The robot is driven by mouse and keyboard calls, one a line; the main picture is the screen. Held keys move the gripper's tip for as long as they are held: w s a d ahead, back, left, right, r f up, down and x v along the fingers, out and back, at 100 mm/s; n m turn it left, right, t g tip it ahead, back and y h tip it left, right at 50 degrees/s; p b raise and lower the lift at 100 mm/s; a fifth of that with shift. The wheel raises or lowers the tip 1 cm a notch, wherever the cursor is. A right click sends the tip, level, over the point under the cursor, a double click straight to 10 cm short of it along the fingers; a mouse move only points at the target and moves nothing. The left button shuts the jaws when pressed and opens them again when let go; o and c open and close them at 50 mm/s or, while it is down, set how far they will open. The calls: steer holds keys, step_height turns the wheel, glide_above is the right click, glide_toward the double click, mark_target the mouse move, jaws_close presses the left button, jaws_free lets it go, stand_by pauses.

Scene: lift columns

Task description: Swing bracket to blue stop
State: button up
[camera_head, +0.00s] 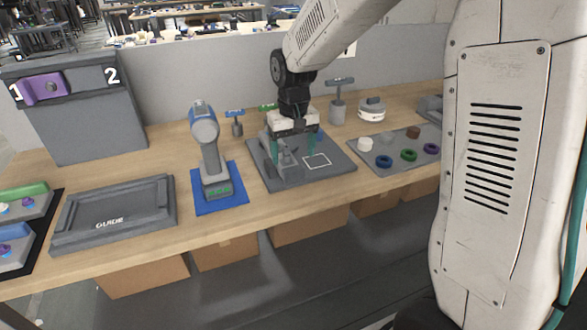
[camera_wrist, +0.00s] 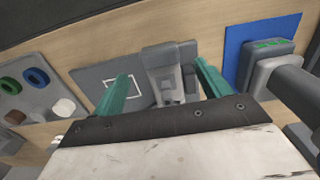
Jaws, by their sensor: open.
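The grey bracket (camera_head: 287,163) stands on a dark grey base plate (camera_head: 335,176) with a white square outline; in the wrist view the bracket (camera_wrist: 165,62) lies between my fingertips. My gripper (camera_head: 294,150) is over the plate, its teal fingers open on either side of the bracket. In the wrist view my gripper (camera_wrist: 162,72) shows a gap between the left finger and the bracket; the right finger is close beside it, and contact cannot be told. A small blue patch (camera_head: 316,134) shows behind my gripper; I cannot tell whether it is the blue stop.
A grey device on a blue mat (camera_head: 232,199) stands left of the plate. A tray (camera_head: 387,173) with colored rings is right. Farther left lie a GUIDE tray (camera_head: 72,236) and a grey panel (camera_head: 85,125). T-handled posts (camera_head: 338,105) stand behind.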

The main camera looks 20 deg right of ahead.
mark_target(293, 168)
step_height(293, 168, down, 6)
steer(key=shift+r, duration=0.1)
